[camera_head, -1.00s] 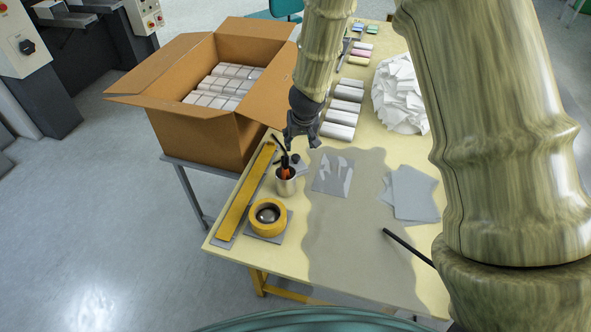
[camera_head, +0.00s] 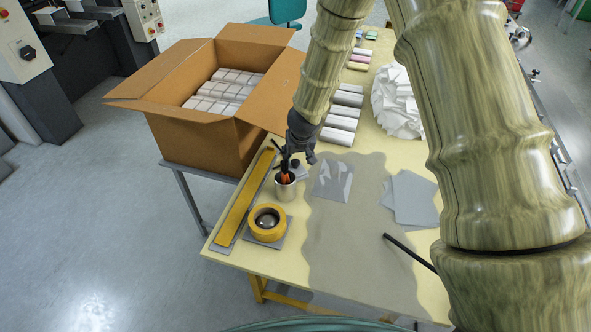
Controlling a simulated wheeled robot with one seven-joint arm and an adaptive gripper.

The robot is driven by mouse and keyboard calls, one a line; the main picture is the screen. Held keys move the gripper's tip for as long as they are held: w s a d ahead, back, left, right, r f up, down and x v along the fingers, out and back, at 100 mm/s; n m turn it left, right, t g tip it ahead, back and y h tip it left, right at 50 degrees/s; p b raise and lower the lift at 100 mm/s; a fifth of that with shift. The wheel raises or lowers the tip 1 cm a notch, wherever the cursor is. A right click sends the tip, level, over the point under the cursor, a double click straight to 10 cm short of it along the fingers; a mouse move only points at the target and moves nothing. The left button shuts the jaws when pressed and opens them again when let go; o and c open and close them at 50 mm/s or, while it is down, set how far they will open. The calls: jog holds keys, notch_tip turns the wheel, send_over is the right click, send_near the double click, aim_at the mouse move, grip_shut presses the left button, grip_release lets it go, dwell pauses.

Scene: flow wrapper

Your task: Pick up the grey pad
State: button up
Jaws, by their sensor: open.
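My gripper (camera_head: 298,159) is open and points down just behind the metal cup (camera_head: 285,189), which holds black and orange-tipped tools. Several flat grey pieces could be the grey pad. A small grey piece (camera_head: 303,172) lies behind the cup, just under my gripper and partly hidden. A grey square (camera_head: 278,238) lies under the yellow tape roll (camera_head: 267,222). A grey sheet with glossy patches (camera_head: 333,181) lies right of the cup, and plain grey sheets (camera_head: 413,200) lie overlapped farther right. I cannot tell whether the fingers touch anything.
A long yellow strip (camera_head: 243,202) lies along the table's left edge. An open cardboard box (camera_head: 190,135) with wrapped packs stands behind it. White packs (camera_head: 340,122) and a white heap (camera_head: 397,103) lie farther back. A black rod (camera_head: 408,250) lies at the front right.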

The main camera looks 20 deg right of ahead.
aim_at(295, 161)
jog(key=shift+p+x, duration=0.85)
jog(key=shift+x, duration=1.7)
jog(key=shift+w+a, duration=0.1)
jog(key=shift+a, duration=0.1)
jog(key=shift+r, duration=0.1)
grip_shut()
